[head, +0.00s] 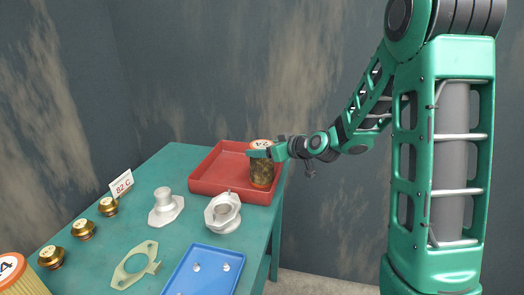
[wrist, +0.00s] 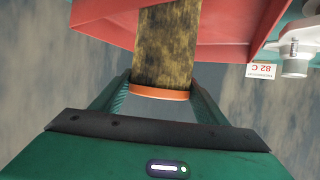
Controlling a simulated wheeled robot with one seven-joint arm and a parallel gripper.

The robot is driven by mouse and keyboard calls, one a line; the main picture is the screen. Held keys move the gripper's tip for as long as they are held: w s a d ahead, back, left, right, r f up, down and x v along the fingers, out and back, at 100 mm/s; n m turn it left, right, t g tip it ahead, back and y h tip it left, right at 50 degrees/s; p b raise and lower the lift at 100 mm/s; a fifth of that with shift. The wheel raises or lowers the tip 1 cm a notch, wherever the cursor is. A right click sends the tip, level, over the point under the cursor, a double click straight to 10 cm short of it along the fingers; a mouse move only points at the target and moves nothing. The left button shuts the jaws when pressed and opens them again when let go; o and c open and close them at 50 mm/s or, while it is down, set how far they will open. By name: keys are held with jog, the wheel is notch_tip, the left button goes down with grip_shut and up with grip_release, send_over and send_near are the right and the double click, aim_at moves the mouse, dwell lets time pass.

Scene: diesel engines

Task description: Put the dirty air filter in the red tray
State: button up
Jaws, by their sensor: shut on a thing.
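The dirty air filter (head: 263,174) is a brown, stained cylinder with an orange-rimmed top marked 24. It stands upright within the right part of the red tray (head: 213,170); I cannot tell whether its base touches the tray floor. My gripper (head: 259,153) reaches in from the right and is shut on the filter near its top. In the wrist view the filter (wrist: 167,45) sits between the fingers of my gripper (wrist: 158,92), with its orange rim closest to me. The red tray (wrist: 230,22) shows behind it.
Several brass caps (head: 83,229), an 82 C sign (head: 122,184) and a cleaner yellow filter (head: 22,278) line the left.

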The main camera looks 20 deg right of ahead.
dwell(0.3)
jog(key=o, duration=1.7)
jog(key=v, duration=1.2)
jog(key=s+d+f+m+g+h, duration=0.1)
jog(key=s+d+f+m+g, duration=0.1)
jog(key=s, duration=0.9)
jog(key=s+d+f+m+g+h, duration=0.2)
jog(key=s+m+g, duration=0.3)
jog(key=s, duration=0.7)
jog(key=s+d+f+m+g+h, duration=0.1)
jog(key=s+d+f+m+g, duration=0.1)
jog(key=s, duration=0.9)
jog(key=shift+s+d+f+m+g+h, duration=0.15)
jog(key=shift+d+m+g, duration=0.15)
jog(key=shift+d+g, duration=0.2)
jog(key=shift+s+d+f+m+g+h, duration=0.1)
jog(key=shift+d+m+g, duration=0.25)
jog(key=shift+g, duration=0.3)
jog(key=shift+s+d+f+m+g+h, duration=0.15)
jog(key=shift+d+m+g, duration=0.1)
jog(key=shift+d+g, duration=0.3)
